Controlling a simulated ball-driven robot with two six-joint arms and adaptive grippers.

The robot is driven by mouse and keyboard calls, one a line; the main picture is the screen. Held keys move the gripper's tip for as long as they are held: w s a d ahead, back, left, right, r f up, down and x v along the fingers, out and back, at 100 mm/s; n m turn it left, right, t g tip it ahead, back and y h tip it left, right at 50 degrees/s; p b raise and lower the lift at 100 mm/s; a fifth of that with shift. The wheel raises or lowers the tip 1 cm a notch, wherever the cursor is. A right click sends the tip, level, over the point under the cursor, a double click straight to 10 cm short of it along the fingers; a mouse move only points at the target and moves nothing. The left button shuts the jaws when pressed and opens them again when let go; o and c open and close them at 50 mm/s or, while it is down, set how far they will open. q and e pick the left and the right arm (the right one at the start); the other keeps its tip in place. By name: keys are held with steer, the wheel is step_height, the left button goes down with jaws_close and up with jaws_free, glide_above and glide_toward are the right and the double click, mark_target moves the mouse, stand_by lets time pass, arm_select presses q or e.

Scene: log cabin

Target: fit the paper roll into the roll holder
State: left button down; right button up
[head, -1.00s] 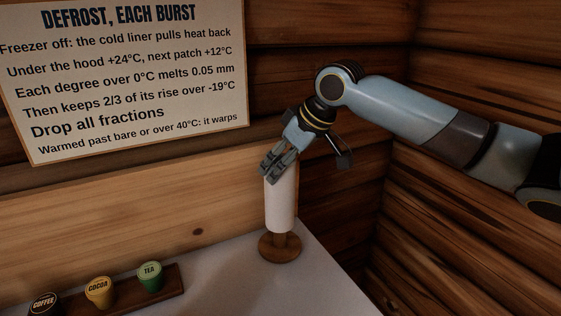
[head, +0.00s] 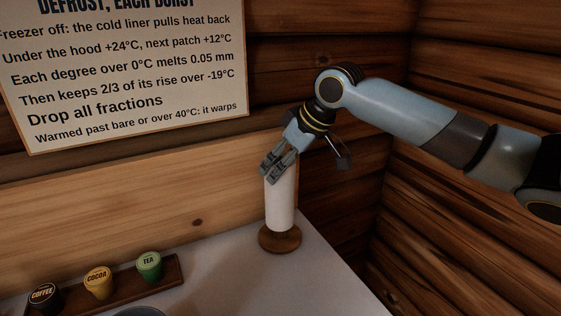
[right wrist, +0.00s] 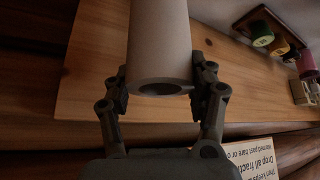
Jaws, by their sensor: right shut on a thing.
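The paper roll (head: 281,205) is pale and stands upright at the back right of the counter. My right gripper (head: 270,174) is shut on its upper end; the right wrist view shows the fingers (right wrist: 160,85) on both sides of the roll (right wrist: 160,42), with its hollow core open toward me. The roll holder (head: 280,241) has a round wooden base on the counter, directly below the roll. A small gap with a bit of wooden post shows between roll and base. The rest of the post is hidden, seemingly by the roll. My left gripper is not in view.
A wooden rack (head: 165,278) with coffee, cocoa and tea containers stands at the left on the pale counter (head: 235,285). A paper sign (head: 125,80) hangs on the log wall. Log walls meet close behind the holder. The counter between rack and holder is clear.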

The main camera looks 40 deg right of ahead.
mark_target(293, 164)
steer(key=shift+f+b, duration=0.95)
steer(key=shift+f, duration=1.1)
steer(key=o, duration=1.7)
steer(key=shift+r, duration=0.1)
steer(key=shift+v, duration=3.65)
